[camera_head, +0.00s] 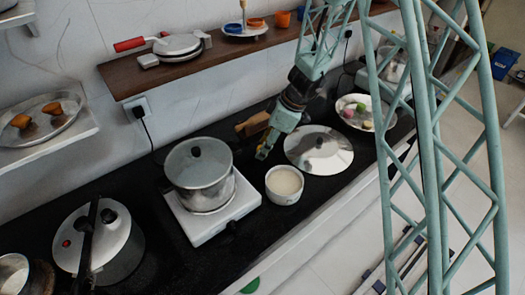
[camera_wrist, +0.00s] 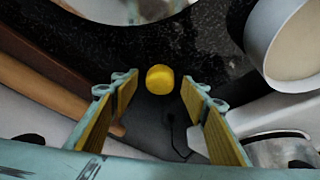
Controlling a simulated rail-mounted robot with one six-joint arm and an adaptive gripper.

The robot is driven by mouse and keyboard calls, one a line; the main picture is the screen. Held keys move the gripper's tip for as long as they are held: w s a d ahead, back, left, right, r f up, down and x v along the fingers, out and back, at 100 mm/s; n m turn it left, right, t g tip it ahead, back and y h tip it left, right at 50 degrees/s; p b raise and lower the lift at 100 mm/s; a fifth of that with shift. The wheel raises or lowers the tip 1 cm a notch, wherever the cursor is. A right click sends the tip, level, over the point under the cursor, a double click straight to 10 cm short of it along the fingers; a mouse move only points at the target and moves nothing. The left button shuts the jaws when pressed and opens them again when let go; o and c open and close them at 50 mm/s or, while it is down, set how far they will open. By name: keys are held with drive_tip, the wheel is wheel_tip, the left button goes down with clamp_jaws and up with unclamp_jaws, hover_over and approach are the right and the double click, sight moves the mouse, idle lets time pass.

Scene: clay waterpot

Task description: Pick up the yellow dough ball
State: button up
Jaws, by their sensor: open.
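The yellow dough ball (camera_wrist: 160,79) shows in the wrist view, ahead of my open gripper (camera_wrist: 158,88) and roughly centred between its two fingertips. The ball appears to lie on the black counter, with no finger touching it. In the head view my gripper (camera_head: 264,150) points down over the counter, between the steel pot and the round metal lid. I cannot make out the ball apart from the yellow finger pads there. Nothing is held.
A white bowl of pale liquid (camera_head: 284,187) stands just in front of my gripper. A metal lid (camera_head: 330,158) lies to the right, a steel pot (camera_head: 198,172) to the left. A wooden piece (camera_head: 251,124) lies behind. A plate (camera_head: 346,105) holds colored dough balls.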

drive_tip(key=shift+c, duration=0.9)
drive_tip(key=c, duration=0.8)
drive_tip(key=shift+r+p, duration=0.8)
drive_tip(key=shift+r, duration=4.2)
drive_tip(key=o, duration=0.3)
drive_tip(key=shift+c, duration=1)
drive_tip(key=shift+d, duration=0.15)
